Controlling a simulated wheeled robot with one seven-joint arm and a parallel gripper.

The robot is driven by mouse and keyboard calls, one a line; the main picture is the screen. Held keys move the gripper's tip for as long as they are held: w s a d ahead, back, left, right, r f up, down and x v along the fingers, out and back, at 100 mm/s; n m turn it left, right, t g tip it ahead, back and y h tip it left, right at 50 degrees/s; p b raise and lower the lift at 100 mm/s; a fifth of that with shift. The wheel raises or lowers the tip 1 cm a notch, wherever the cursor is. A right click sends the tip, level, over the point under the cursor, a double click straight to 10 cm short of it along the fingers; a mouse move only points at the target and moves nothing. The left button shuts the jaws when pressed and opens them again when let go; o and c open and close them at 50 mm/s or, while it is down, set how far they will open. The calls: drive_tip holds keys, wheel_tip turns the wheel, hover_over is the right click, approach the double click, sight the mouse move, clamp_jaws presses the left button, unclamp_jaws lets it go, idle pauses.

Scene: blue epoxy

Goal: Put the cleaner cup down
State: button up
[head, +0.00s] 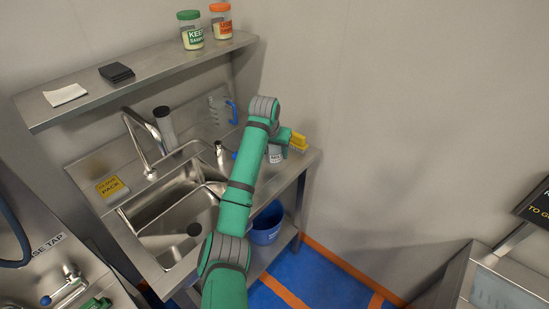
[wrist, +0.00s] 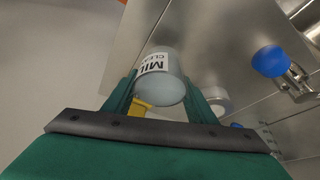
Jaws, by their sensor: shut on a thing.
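The cleaner cup (wrist: 165,78) is a pale grey cup with a white label reading "MIL…" and "CLEAN…". My gripper (wrist: 158,84) is shut on it, with one green finger on each side. In the head view the cup (head: 275,154) shows beside my gripper (head: 284,141), at the right end of the steel sink counter (head: 300,163). My arm hides part of that area. I cannot tell whether the cup's base touches the counter.
A yellow object (head: 298,142) stands close right of the cup. The sink basin (head: 165,209) and tap (head: 145,145) lie to the left. A shelf (head: 150,80) with jars hangs above. A blue bucket (head: 266,232) is below.

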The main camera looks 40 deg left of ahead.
sight(271, 152)
drive_tip(key=shift+w+a+f, duration=0.15)
drive_tip(key=shift+f, duration=1.55)
drive_tip(key=o, duration=1.3)
drive_tip(key=shift+f, duration=0.15)
drive_tip(key=shift+c, duration=0.2)
drive_tip(key=v, duration=1.2)
